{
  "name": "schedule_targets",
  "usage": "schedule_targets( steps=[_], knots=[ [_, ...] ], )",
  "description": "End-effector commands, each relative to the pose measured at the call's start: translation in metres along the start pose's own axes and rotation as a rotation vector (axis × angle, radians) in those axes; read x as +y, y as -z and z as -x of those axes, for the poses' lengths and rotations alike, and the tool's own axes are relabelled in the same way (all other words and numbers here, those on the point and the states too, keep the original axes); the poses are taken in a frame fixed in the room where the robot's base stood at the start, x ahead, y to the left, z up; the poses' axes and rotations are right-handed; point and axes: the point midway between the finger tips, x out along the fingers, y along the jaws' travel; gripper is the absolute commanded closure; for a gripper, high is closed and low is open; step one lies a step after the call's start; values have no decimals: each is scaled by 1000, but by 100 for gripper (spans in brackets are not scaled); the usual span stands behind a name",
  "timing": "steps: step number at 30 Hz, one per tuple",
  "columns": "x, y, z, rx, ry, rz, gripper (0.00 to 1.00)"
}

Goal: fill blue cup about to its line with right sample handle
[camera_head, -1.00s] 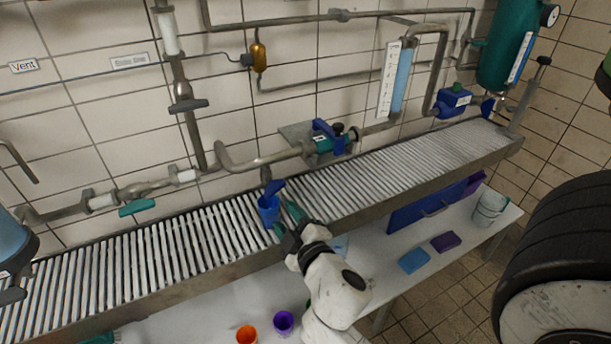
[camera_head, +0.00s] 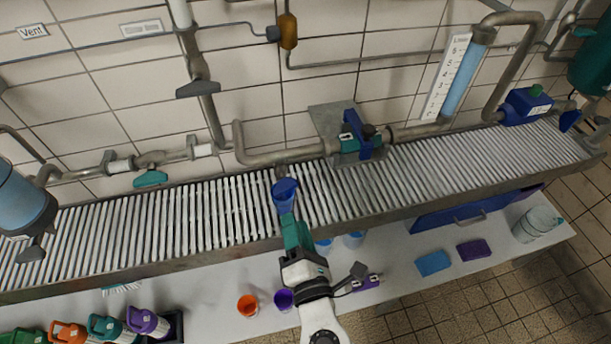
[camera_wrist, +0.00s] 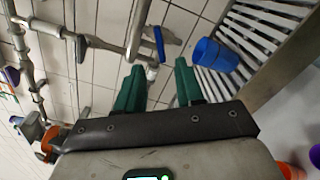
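The blue cup (camera_head: 283,204) stands on the slatted grate below a pipe outlet; it also shows in the wrist view (camera_wrist: 214,57). Its fill line and any liquid inside cannot be made out. A blue sample handle (camera_head: 286,186) sits at the outlet just above the cup, overlapping it in the head view. In the wrist view the handle (camera_wrist: 160,44) lies beyond my fingertips, roughly between them. My gripper (camera_wrist: 158,68) is open and empty, its green fingers apart. In the head view my gripper (camera_head: 291,220) is in front of the cup.
The grate (camera_head: 215,214) runs along the tiled wall. A teal handle (camera_head: 150,178) is on the pipe to the left. A blue valve (camera_head: 362,138) is to the right. Orange (camera_head: 247,305) and purple (camera_head: 284,299) cups stand on the lower white shelf.

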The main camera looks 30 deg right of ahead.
Motion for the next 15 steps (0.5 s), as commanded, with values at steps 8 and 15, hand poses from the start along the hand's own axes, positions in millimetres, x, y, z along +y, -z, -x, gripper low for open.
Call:
schedule_targets(
  steps=[8, 15],
  knots=[
    [2, -1, -43, -3, 1, -4, 63],
    [1, -1, -83, -3, 2, -4, 63]
  ],
)
